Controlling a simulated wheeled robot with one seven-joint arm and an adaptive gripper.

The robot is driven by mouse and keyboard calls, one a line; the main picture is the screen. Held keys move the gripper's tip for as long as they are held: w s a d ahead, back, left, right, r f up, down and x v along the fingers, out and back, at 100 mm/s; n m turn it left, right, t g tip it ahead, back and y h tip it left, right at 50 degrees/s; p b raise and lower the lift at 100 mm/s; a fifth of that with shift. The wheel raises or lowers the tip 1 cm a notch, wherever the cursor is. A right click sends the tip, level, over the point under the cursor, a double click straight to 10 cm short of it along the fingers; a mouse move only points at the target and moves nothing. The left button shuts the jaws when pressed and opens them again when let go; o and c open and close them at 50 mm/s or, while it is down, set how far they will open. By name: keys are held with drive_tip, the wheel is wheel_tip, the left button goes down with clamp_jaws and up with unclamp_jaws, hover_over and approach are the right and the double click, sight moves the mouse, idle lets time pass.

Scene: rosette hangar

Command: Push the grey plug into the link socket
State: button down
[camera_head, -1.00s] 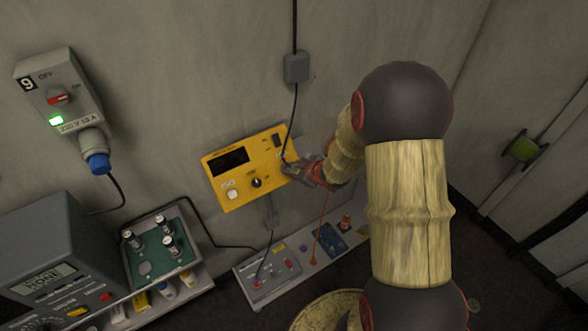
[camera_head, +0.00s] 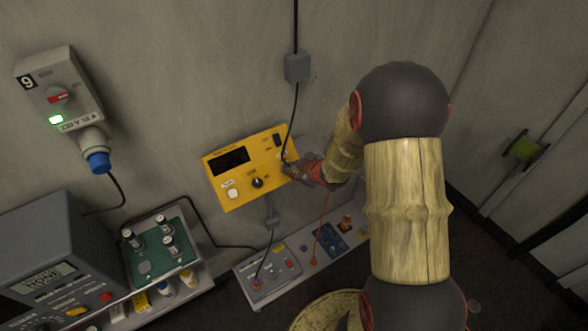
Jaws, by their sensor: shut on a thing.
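The yellow unit (camera_head: 222,189) is on the wall, with a dark display, a white button and a black knob. My gripper (camera_head: 289,169) is at its right edge, at the lower end of a black cable (camera_head: 293,115). It is shut on the grey plug, which is small and mostly hidden by the fingers. The cable runs up from there to a grey wall box (camera_head: 297,68). The link socket cannot be made out; the gripper covers that part of the unit's face. I cannot tell how far the plug is in.
A grey panel (camera_head: 285,262) with leads lies below the unit. A meter (camera_head: 45,245) and a green board (camera_head: 160,252) stand at lower left. A switch box (camera_head: 62,92) is on the wall above them. My arm blocks the right of centre.

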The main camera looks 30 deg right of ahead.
idle(0.7)
drive_tip(key=c, duration=1.6)
unclamp_jaws()
drive_tip(key=shift+o, duration=0.2)
drive_tip(key=v, duration=1.1)
drive_tip(key=shift+s+r, duration=0.25)
drive_tip(key=shift+s, duration=0.05)
